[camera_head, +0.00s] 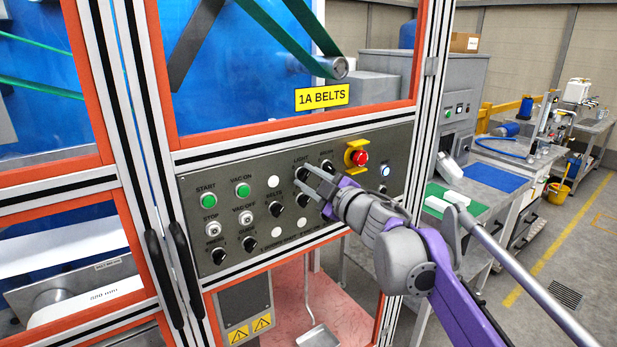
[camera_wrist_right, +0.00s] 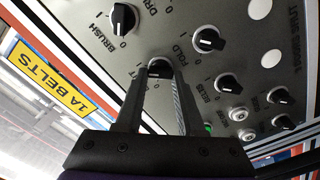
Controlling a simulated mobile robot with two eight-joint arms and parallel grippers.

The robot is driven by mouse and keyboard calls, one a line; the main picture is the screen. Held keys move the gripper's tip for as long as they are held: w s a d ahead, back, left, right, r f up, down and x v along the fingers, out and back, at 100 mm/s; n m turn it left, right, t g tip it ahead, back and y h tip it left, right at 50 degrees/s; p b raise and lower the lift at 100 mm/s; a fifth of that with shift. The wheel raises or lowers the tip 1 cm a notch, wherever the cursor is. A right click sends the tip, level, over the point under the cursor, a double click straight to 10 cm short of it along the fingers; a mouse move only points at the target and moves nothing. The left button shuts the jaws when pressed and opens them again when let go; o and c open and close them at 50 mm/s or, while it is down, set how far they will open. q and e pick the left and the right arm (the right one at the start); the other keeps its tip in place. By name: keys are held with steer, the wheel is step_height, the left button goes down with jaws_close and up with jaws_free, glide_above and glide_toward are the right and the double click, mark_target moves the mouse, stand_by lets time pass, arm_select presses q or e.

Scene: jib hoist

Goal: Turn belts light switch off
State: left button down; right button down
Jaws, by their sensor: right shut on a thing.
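The light switch (camera_wrist_right: 158,68) is a black rotary knob in the upper row of the grey control panel (camera_head: 200,188), below the LIGHT label. In the right wrist view it sits between the two finger ends. My right gripper (camera_head: 307,176) reaches it from the lower right and is shut on it. The fingers hide much of the knob, so I cannot tell its setting. The yellow 1A BELTS sign (camera_head: 322,96) is on the frame above the panel. My left gripper is not in view.
The brush knob (camera_wrist_right: 122,19), fold knob (camera_wrist_right: 208,40) and belts knob (camera_wrist_right: 228,83) are close around the fingers. A red emergency stop (camera_head: 359,157) on a yellow base is to the right. Black door handles (camera_head: 160,265) stand at the left. The aisle at right is open.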

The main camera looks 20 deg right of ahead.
steer(key=n+p, duration=0.1)
steer(key=n, duration=0.3)
steer(key=n+p, duration=0.2)
steer(key=n, duration=0.2)
steer(key=shift+f+n, duration=0.1)
steer(key=shift+n, duration=0.3)
steer(key=n+p, duration=0.1)
steer(key=n, duration=0.3)
steer(key=shift+n+p, duration=0.3)
steer(key=shift+p, duration=0.05)
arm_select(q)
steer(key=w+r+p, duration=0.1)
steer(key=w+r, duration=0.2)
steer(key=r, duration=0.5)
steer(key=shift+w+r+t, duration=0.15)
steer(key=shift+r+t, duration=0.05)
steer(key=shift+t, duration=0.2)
arm_select(e)
steer(key=shift+f+n, duration=0.2)
steer(key=shift+n, duration=1.5)
steer(key=c, duration=0.5)
jaws_free()
steer(key=shift+f, duration=0.1)
